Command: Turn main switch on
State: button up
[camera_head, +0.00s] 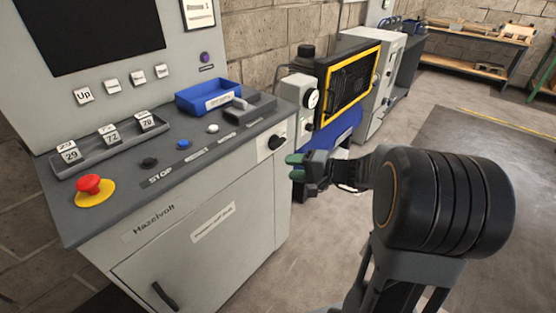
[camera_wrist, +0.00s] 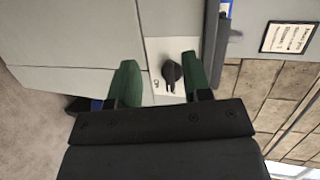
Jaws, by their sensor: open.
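The main switch is a black rotary knob (camera_head: 277,142) on a pale plate at the right end of the grey control cabinet's front (camera_head: 200,225). In the wrist view the knob (camera_wrist: 172,72) shows between my two green fingertips, with its plate behind it. My gripper (camera_head: 295,167) is open and empty, just right of and slightly below the knob in the head view. In the wrist view the fingers (camera_wrist: 158,82) stand on either side of the knob with gaps. I cannot tell how far the fingertips are from the plate.
The cabinet top carries a red emergency button (camera_head: 89,184), several small buttons, a blue tray (camera_head: 208,97) and tilted number cards (camera_head: 110,138). A machine with a yellow-framed window (camera_head: 350,85) stands behind my gripper. Open floor (camera_head: 460,150) lies to the right.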

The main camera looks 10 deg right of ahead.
aim_at(281, 145)
jog(key=w+d+f+m+t+h+b, duration=0.1)
jog(key=w+d+f+m+t+b, duration=0.15)
jog(key=w+d+t, duration=0.35)
jog(key=shift+m+g, duration=0.35)
jog(key=shift+g, duration=0.05)
jog(key=x, duration=1.1)
jog(key=shift+w+a+f, duration=0.2)
jog(key=shift+w+f, duration=0.05)
jog(key=shift+w, duration=0.05)
jog(key=shift+c, duration=0.3)
grip_shut()
